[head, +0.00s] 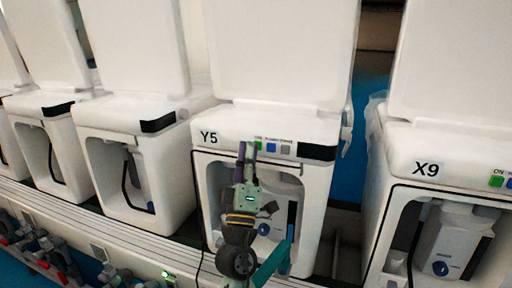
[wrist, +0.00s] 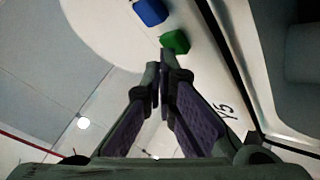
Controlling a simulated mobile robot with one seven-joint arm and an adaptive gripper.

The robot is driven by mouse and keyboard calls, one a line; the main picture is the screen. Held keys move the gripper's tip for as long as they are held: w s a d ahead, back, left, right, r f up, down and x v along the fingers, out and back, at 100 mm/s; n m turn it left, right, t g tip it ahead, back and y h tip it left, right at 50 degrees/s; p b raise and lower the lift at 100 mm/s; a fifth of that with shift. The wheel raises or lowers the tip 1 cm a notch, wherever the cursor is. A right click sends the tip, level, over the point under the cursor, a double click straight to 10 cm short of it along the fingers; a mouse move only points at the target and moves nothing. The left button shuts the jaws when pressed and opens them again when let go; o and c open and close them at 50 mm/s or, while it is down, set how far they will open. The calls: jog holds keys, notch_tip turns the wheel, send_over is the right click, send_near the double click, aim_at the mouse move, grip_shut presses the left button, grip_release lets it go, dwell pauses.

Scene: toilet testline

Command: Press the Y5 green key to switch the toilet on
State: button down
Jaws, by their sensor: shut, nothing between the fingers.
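The toilet labelled Y5 (head: 209,137) stands in the middle of the head view, with a row of small keys on its front panel. Its green key (head: 258,144) is at the left end of that row, partly behind my fingertips. In the wrist view the green key (wrist: 175,41) is just beyond my fingertips, with the blue key (wrist: 150,11) farther along. My gripper (head: 247,150) is shut and empty, pointing up at the panel; its fingertips (wrist: 164,70) lie close to the green key. I cannot tell whether they touch it.
The blue key (head: 271,147) and a grey key (head: 286,149) sit to the right of the green one. Toilet X9 (head: 428,169) with its own green key (head: 496,181) stands at right. More white toilets (head: 130,115) line the left. A rail with fittings (head: 130,250) runs below.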

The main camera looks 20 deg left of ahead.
jog(key=shift+w, duration=0.15)
dwell(0.3)
jog(key=shift+s, duration=0.7)
jog(key=shift+s, duration=0.15)
jog(key=s, duration=0.5)
jog(key=shift+s+a, duration=0.15)
jog(key=shift+s, duration=0.2)
dwell(1.0)
